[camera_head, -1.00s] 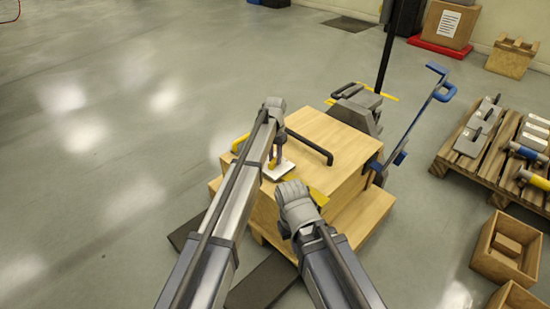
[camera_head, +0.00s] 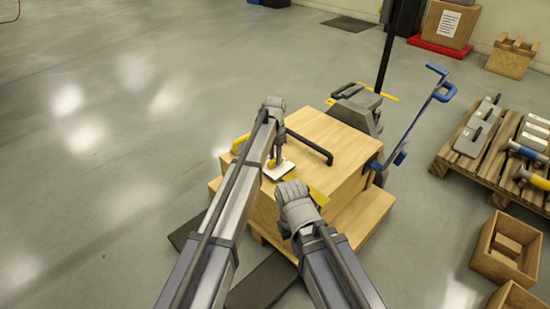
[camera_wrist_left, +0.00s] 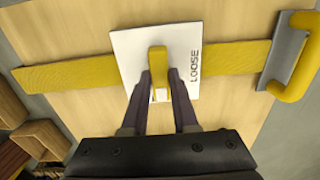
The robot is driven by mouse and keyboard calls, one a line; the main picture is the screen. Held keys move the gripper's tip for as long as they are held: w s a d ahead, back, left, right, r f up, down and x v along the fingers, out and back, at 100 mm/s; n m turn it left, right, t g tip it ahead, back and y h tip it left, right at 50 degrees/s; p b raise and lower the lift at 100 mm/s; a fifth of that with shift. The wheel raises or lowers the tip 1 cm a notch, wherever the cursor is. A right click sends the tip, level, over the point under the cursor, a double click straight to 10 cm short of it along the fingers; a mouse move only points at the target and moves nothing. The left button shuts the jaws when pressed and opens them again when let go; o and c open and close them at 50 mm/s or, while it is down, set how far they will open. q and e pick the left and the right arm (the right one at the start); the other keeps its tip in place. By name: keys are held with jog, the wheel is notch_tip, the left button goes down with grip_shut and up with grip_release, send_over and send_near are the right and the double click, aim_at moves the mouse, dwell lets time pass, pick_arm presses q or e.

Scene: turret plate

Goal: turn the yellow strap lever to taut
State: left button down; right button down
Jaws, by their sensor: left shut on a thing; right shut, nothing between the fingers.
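The yellow lever (camera_wrist_left: 158,62) stands on a white plate (camera_wrist_left: 127,52) on the wooden box, in the left wrist view. The word LOOSE is printed on the plate, to the right of the lever. A yellow strap (camera_wrist_left: 70,70) runs across the box top and under the plate. My left gripper (camera_wrist_left: 160,80) is shut on the lever, with a finger on each side. In the head view, my left gripper (camera_head: 277,155) is over the plate (camera_head: 280,171), and its arm hides part of the box. My right gripper (camera_head: 290,190) is shut and empty beside the near box edge.
A dark bar handle (camera_head: 310,147) and a yellow handle (camera_head: 240,143) are on the wooden box (camera_head: 335,135). A blue-handled frame (camera_head: 430,95) stands right of it. A pallet with tools (camera_head: 490,150) and open wooden crates (camera_head: 508,248) are farther right. Floor at left is clear.

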pick_arm(q)
jog(key=c, duration=0.7)
grip_release()
notch_tip(320, 180, up, 8)
jog(key=p, duration=0.8)
jog(key=shift+f, duration=0.1)
